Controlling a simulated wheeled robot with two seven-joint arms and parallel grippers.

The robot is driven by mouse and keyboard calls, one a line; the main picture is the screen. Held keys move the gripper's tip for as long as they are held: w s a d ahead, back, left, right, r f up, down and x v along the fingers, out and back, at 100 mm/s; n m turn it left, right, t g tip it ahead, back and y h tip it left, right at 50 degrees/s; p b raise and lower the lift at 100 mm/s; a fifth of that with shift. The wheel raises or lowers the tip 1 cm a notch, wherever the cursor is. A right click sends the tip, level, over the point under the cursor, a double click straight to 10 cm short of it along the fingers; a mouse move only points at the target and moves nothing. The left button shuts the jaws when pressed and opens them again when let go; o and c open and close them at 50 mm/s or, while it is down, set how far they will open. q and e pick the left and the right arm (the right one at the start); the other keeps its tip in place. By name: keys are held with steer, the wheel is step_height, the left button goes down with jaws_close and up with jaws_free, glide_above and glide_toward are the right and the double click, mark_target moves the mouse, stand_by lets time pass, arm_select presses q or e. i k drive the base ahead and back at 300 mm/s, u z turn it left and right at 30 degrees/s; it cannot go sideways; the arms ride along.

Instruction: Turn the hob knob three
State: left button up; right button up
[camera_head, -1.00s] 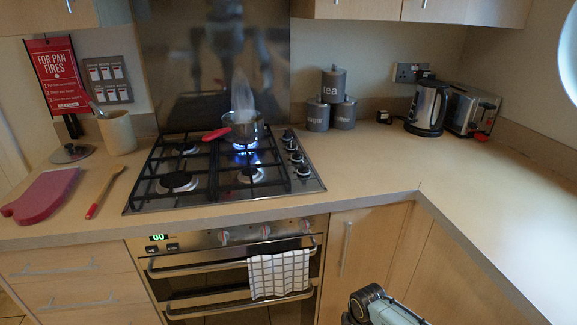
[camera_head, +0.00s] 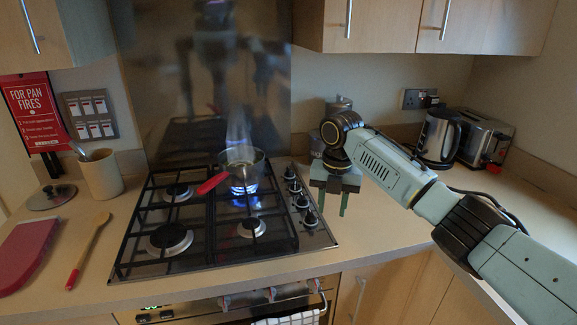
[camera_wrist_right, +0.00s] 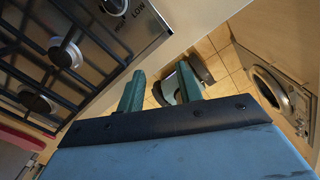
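The hob (camera_head: 325,238) has a column of several dark knobs along its right edge. They run from the back knob (camera_head: 290,173) to the front knob (camera_head: 311,219); I cannot tell which is knob three. My right gripper (camera_head: 330,203) points down just right of the knobs, open with nothing between its fingers. The right wrist view shows its two green fingers (camera_wrist_right: 160,88) apart, with one knob (camera_wrist_right: 115,6) at the top left, clear of them. My left gripper is out of view.
A saucepan (camera_head: 243,168) with a red handle steams over a blue flame at the back right burner. A kettle (camera_head: 437,137) and toaster (camera_head: 487,138) stand behind my right arm. Canisters are partly hidden by the arm. A wooden spoon (camera_head: 90,245) lies left of the hob.

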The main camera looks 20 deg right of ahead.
mark_target(295, 186)
steer(key=i, duration=0.95)
